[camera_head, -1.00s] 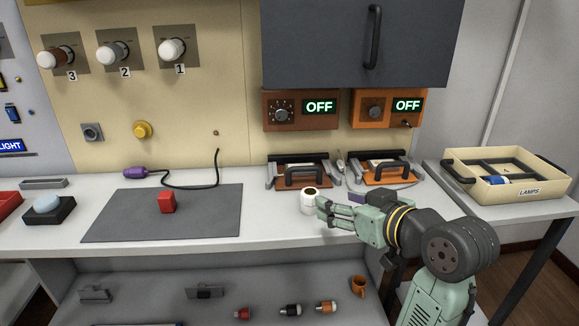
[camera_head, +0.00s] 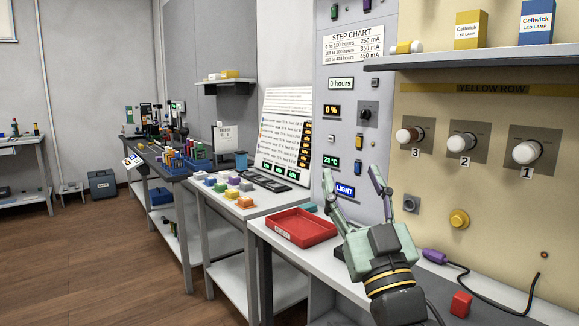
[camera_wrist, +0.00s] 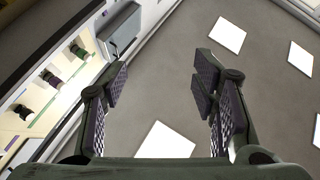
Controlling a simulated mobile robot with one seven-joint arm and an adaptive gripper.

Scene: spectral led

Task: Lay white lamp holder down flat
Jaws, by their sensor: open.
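My gripper (camera_head: 352,174) is raised in front of the upright control panel, fingers pointing up and spread apart with nothing between them. In the wrist view its fingers (camera_wrist: 160,82) are also wide apart and empty, with the ceiling and its light panels behind. No white lamp holder that I can make out stands free on a surface in either current view. The part of the bench where a small white cylinder stood earlier is outside the head view.
A red tray (camera_head: 301,228) lies on the bench left of my gripper. A red block (camera_head: 461,304) and a purple-handled tool (camera_head: 434,256) with a cord are at lower right. Lamps 3 (camera_head: 405,136), 2 (camera_head: 457,143) and 1 (camera_head: 527,152) sit on the wall. A shelf (camera_head: 480,56) overhangs at upper right.

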